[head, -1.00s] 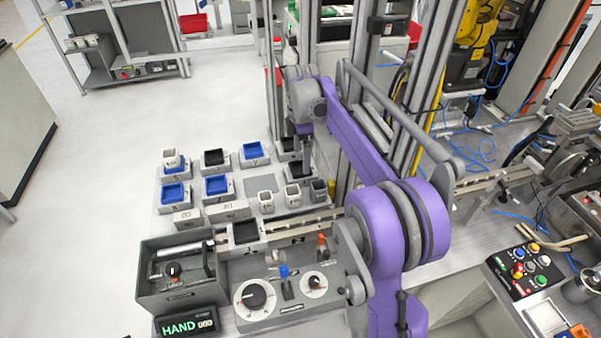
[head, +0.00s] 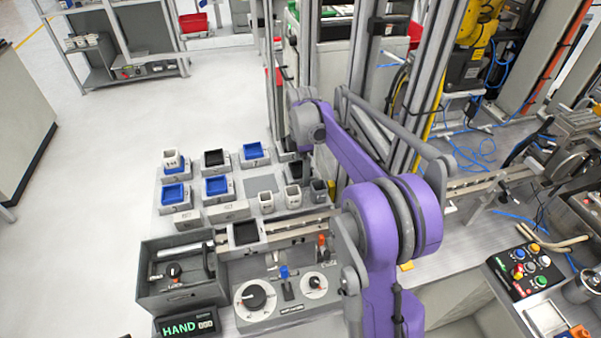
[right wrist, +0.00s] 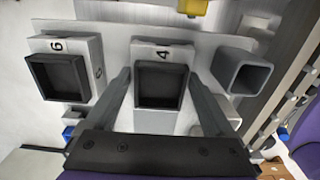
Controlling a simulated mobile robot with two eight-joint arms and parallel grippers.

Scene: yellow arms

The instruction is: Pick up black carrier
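Several black carriers are in view. In the head view, one (head: 213,158) sits in a block at the back of the pallet, another (head: 245,232) sits on the rail, and a third (head: 290,170) is partly hidden by my right arm. In the right wrist view, a square black carrier (right wrist: 161,88) sits in the block marked 4, and another (right wrist: 57,77) sits in the block marked 6. My right gripper (right wrist: 160,84) is open, with its fingers on both sides of the block 4 carrier. I cannot tell if they touch it. My left gripper is not in view.
Blue carriers (head: 216,186) sit in neighbouring blocks. Grey and white cups (head: 293,197) stand at the pallet's right front; a hollow grey one (right wrist: 243,76) is close to my right finger. A grey bin (head: 180,297) and control knobs (head: 256,297) are in front. Upright metal posts stand behind.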

